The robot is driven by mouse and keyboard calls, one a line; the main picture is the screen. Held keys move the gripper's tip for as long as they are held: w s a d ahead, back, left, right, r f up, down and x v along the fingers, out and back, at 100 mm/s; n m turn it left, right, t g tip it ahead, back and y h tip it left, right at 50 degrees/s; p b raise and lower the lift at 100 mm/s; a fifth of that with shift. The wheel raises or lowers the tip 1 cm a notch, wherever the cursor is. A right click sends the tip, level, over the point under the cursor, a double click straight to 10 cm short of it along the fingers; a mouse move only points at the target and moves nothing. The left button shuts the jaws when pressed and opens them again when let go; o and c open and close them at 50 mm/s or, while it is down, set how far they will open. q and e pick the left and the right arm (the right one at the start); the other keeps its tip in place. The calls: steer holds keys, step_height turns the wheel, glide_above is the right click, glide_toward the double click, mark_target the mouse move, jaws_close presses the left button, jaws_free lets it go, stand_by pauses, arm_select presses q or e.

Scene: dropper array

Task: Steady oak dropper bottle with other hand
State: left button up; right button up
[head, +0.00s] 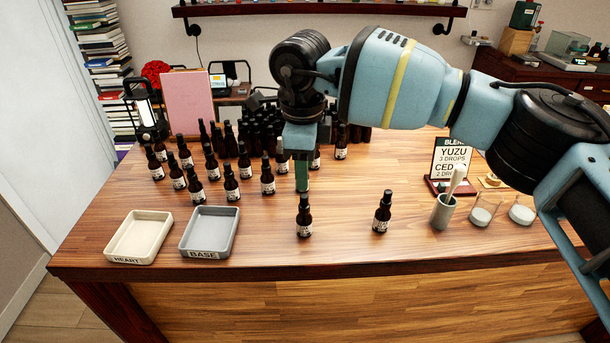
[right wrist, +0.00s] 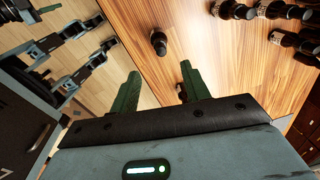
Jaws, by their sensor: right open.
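Two dark dropper bottles with white labels stand upright and apart at the front of the table: one near the middle (head: 304,218) and one to its right (head: 382,213). The label names are too small to read, so I cannot tell which is oak. My right gripper (head: 302,188) points down just behind and above the middle bottle, open and empty. In the right wrist view my gripper (right wrist: 160,70) has its two green fingers apart. A bottle (right wrist: 158,43) shows beyond the gap between them, and another is partly hidden by one finger. My left gripper is not identifiable in either view.
Several more bottles (head: 231,184) crowd the table behind and to the left. A cream HEART tray (head: 153,213) and a grey BASE tray (head: 222,213) sit front left. A grey cup (head: 442,213), glass jars and a recipe sign (head: 450,158) stand right. The front strip between bottles is clear.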

mark_target(304, 196)
steer(key=s+n+t, duration=0.1)
steer(key=n, duration=0.5)
steer(key=s+n+t, duration=0.1)
steer(key=n, duration=0.6)
steer(key=s+n+t, duration=0.1)
steer(key=n, duration=0.6)
steer(key=shift+r+t, duration=0.4)
steer(key=shift+f, duration=0.1)
steer(key=x, duration=1.2)
steer(key=shift+a, duration=0.1)
steer(key=c, duration=0.9)
steer(key=o, duration=0.9)
